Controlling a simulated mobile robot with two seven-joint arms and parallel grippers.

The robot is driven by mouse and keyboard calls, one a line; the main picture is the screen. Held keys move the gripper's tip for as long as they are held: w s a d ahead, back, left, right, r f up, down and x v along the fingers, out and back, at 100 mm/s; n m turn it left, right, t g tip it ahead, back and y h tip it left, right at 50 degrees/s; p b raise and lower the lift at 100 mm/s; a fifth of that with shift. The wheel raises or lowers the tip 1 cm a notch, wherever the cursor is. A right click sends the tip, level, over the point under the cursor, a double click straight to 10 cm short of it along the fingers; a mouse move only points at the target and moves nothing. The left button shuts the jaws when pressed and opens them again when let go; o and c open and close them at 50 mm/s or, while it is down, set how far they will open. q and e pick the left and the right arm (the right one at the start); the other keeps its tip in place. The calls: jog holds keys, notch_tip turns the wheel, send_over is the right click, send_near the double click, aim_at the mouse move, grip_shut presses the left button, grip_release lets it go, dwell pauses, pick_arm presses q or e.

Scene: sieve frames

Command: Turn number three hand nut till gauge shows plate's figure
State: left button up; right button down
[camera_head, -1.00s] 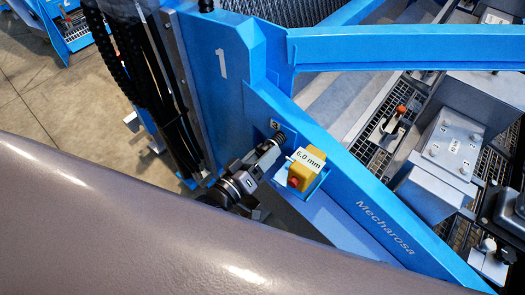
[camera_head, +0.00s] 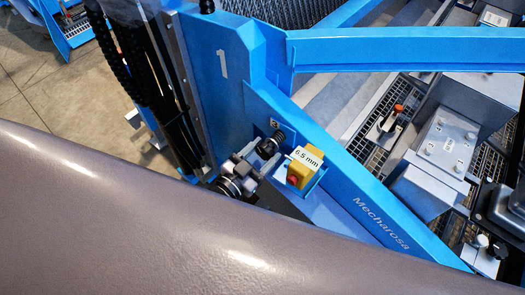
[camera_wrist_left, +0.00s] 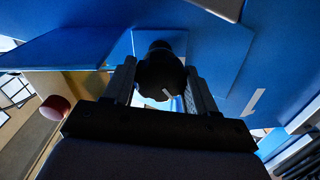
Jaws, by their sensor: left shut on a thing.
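The black number three hand nut (camera_head: 277,139) sits on the blue frame, under a small plate marked 3 (camera_head: 274,124). My left gripper (camera_head: 264,153) is shut on this nut. In the left wrist view the nut (camera_wrist_left: 158,75) sits between the two fingers, with a pale mark on its face. The yellow gauge box (camera_head: 301,168) with a red button stands just right of the gripper, and its white display reads 6.5 mm. A small pale plate (camera_head: 449,144) on a grey box carries writing too small to read. My right gripper is not in view.
The blue beam marked Mecharosa (camera_head: 380,223) runs down to the right of the gauge. A blue post marked 1 (camera_head: 222,70) and black hoses (camera_head: 150,90) stand left of the nut. A red round thing (camera_wrist_left: 55,108) shows left in the left wrist view.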

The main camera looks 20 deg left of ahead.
pick_arm(q)
jog(key=shift+s+d+f+m, duration=0.15)
jog(key=shift+f+m, duration=0.2)
jog(key=shift+m, duration=0.55)
jog(key=o, duration=1)
jog(key=shift+o, duration=0.2)
jog(key=shift+r, duration=0.1)
jog(key=v, duration=0.7)
jog(key=shift+a, duration=0.25)
